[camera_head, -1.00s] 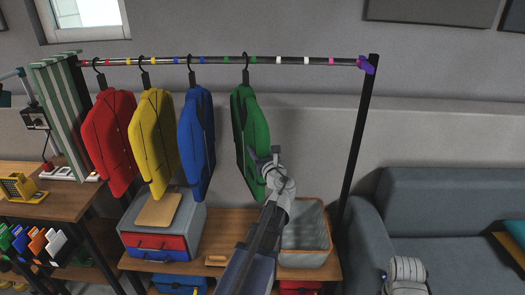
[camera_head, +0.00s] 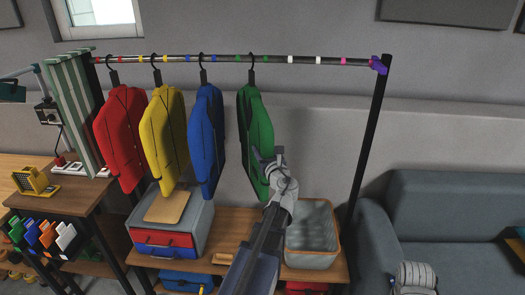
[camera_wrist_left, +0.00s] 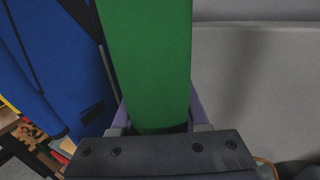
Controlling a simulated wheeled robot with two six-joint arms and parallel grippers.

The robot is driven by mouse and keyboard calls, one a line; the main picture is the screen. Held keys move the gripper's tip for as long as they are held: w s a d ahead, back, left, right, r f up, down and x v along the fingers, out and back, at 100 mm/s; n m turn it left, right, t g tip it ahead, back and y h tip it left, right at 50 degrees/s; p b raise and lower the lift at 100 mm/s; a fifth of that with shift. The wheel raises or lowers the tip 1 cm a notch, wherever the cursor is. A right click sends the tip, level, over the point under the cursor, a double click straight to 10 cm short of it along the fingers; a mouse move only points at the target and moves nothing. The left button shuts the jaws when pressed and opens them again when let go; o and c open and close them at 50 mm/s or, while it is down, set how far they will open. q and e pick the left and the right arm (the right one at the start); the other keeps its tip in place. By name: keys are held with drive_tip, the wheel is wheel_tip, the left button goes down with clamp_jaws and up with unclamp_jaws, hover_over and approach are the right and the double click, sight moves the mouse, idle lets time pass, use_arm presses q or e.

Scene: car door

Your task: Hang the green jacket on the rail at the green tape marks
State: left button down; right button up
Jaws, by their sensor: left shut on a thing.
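The green jacket (camera_head: 255,125) hangs upright from its black hanger, whose hook (camera_head: 251,62) meets the rail (camera_head: 218,58) between two green tape marks (camera_head: 237,58) (camera_head: 265,58). I cannot tell for certain whether the hook bears on the rail. My left gripper (camera_head: 267,160) is shut on the jacket's lower right edge. In the left wrist view the green cloth (camera_wrist_left: 150,60) runs down between the fingers (camera_wrist_left: 158,128). The fingertips are partly hidden by the cloth.
Blue (camera_head: 206,125), yellow (camera_head: 163,135) and red (camera_head: 121,135) jackets hang to the left. A striped cloth (camera_head: 75,105) is at the left end. White tape (camera_head: 290,59) marks free rail to the right. A grey bin (camera_head: 312,235) and a sofa (camera_head: 450,225) stand below.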

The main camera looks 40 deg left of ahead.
use_arm(q)
drive_tip(key=shift+c, duration=1.6)
unclamp_jaws()
drive_tip(key=shift+s+d, duration=0.1)
drive_tip(key=v, duration=0.7)
drive_tip(key=shift+d, duration=0.25)
drive_tip(key=shift+s, duration=0.15)
